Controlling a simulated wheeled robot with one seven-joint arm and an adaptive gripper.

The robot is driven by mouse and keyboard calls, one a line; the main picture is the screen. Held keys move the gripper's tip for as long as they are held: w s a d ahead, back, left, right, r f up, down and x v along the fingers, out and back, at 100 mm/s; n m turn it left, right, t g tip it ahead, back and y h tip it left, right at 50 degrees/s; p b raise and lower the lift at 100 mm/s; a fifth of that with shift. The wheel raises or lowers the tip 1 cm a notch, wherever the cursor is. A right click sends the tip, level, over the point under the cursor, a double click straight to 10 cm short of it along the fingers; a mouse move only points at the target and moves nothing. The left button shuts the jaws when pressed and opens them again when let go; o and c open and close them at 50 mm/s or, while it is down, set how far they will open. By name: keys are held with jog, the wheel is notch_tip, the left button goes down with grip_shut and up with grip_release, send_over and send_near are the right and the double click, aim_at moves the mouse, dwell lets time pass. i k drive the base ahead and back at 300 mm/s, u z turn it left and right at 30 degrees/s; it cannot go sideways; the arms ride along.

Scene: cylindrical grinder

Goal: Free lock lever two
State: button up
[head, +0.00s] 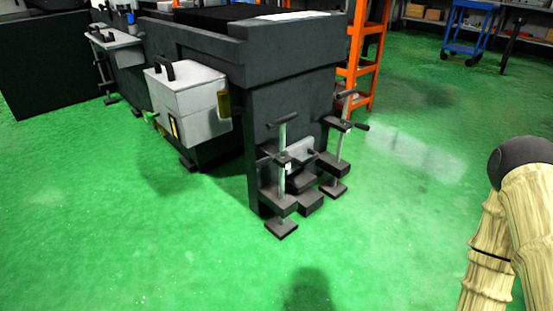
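A dark grey grinder base (265,62) stands in the middle of the head view. At its near end is a front clamp post (282,143) with a crossbar on top, a dark block lower down and a foot on the floor. A similar rear clamp post (341,143) stands to its right, with a short dark handle (360,127) sticking out to the right. I see no label that tells which of these is lock lever two. My gripper is out of view; only links of my arm show at the right edge, well apart from the posts.
Dark stepped blocks (301,181) sit between the posts. A white box (190,105) with a black handle hangs on the grinder's side. An orange ladder-like frame (351,72) stands behind. A blue cart (469,30) is at the back right. The green floor (400,220) in front is clear.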

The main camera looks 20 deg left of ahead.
aim_at(260, 164)
jog(key=z, duration=0.45)
jog(key=k, duration=1.2)
jog(key=u, duration=1.3)
jog(key=i, duration=1)
